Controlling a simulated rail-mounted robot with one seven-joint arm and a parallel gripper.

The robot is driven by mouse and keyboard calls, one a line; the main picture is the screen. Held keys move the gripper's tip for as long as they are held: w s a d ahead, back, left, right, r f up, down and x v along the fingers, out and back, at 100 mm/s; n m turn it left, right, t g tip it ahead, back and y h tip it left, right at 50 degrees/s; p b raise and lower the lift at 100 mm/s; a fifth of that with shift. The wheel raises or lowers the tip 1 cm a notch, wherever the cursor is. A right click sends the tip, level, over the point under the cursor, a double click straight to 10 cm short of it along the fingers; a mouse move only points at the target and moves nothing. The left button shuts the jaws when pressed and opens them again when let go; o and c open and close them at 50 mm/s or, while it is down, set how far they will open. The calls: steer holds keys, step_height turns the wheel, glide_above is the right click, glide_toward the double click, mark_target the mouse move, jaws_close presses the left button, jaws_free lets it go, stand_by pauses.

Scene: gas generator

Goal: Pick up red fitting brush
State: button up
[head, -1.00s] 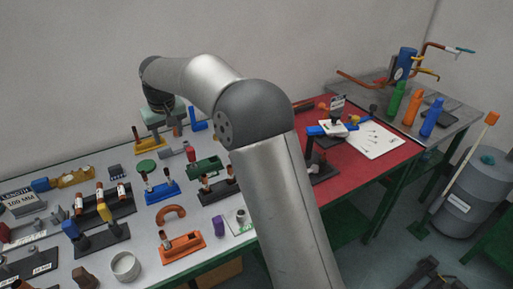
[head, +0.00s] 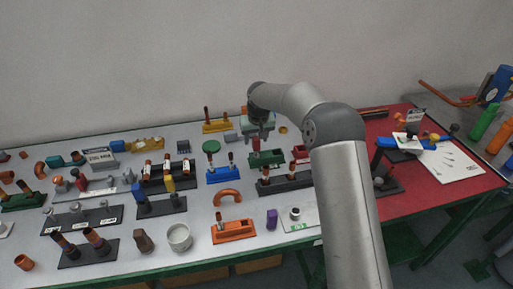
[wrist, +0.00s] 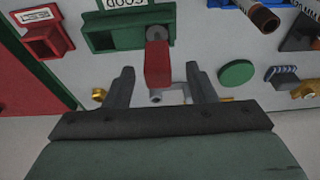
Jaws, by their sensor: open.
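The red fitting brush (wrist: 157,64) stands up from a green holder (wrist: 103,33) in the wrist view, its red handle toward me. In the head view the brush is a small red piece (head: 256,145) at the green holder (head: 266,159), just below my gripper (head: 261,129). In the wrist view my gripper (wrist: 160,82) is open, with one finger on each side of the red handle. I see gaps on both sides; whether the handle is fully between the fingers in depth I cannot tell.
A red holder (wrist: 45,38) and a green disc (wrist: 236,73) flank the green holder. A blue stand (head: 224,175) and a black stand (head: 285,183) are close by. The red-topped table part (head: 440,197) lies to the right. The back wall rises behind the table.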

mark_target(256, 146)
steer(key=x, duration=0.1)
steer(key=p+x, duration=0.1)
steer(key=x, duration=0.3)
steer(key=shift+s+d+f, duration=0.15)
steer(key=shift+s+d, duration=0.05)
steer(key=shift+s, duration=0.05)
steer(key=c, duration=0.9)
